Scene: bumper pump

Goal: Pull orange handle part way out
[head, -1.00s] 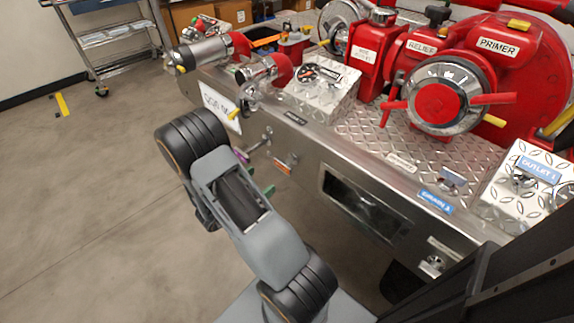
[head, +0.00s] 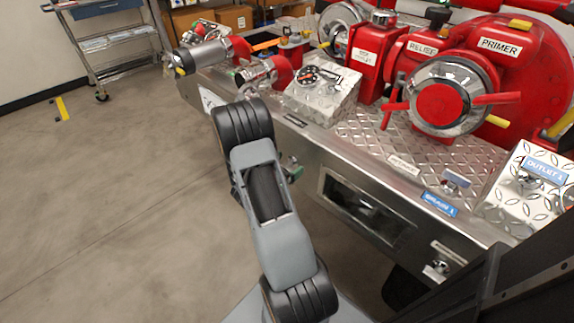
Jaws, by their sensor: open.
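The orange handle on the pump's front panel (head: 318,172) cannot be made out now; my arm covers that part of the panel. My gripper (head: 294,172) is mostly hidden behind my wrist. Only a small grey and green part, which looks like a fingertip, shows just right of the wrist, close to the panel where the orange handle was visible before. I cannot tell whether it touches the handle. My gripper is open.
The steel pump body carries a red primer unit (head: 500,55) and a gauge box (head: 322,92) on top. A recessed window (head: 365,208) is right of my gripper. A metal cart (head: 105,45) stands at the back left. The floor on the left is clear.

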